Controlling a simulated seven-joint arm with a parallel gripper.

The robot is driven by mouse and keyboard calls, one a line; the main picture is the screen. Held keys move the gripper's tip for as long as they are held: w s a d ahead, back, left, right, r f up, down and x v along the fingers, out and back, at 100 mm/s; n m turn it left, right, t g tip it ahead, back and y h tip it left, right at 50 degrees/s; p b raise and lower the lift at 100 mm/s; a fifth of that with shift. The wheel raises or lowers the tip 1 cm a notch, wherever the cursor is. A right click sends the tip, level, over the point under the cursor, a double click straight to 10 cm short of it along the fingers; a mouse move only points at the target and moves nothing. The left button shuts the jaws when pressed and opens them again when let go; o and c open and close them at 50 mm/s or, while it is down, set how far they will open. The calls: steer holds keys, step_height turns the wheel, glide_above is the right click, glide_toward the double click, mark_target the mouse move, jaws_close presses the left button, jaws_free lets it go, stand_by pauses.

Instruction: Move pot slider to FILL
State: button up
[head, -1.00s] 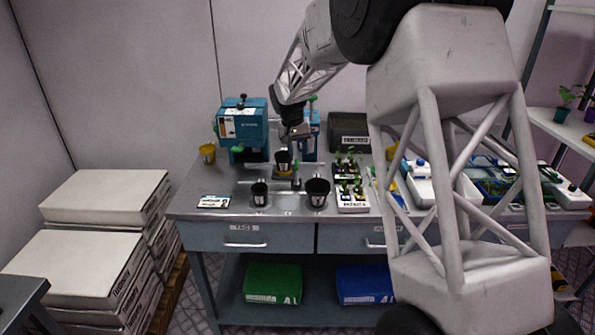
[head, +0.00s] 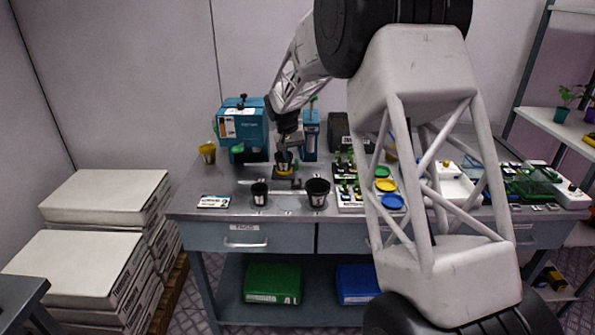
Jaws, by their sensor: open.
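A dark pot with a yellow rim (head: 284,165) sits on a small slider carriage (head: 284,175) on the bench, in front of the gap between two teal machines. My gripper (head: 290,152) is open, pointing down right over this pot; whether it touches the pot or slider is too small to tell. The larger teal machine (head: 240,126) stands to the left, with a green part below its front. The narrower teal machine (head: 311,138) stands to the right, partly behind my wrist. No FILL label can be read.
Two black pots, a small one (head: 260,194) and a larger one (head: 318,192), stand at the bench front. A label card (head: 213,201) lies at the left, and a yellow pot (head: 208,153) stands behind it.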

mark_target(296, 164)
steer(key=shift+d+f, duration=0.2)
steer(key=shift+f, duration=0.85)
steer(key=shift+d+f, duration=0.2)
steer(key=shift+f, duration=0.85)
steer(key=shift+d+f, duration=0.2)
steer(key=shift+f, duration=0.85)
jaws_close()
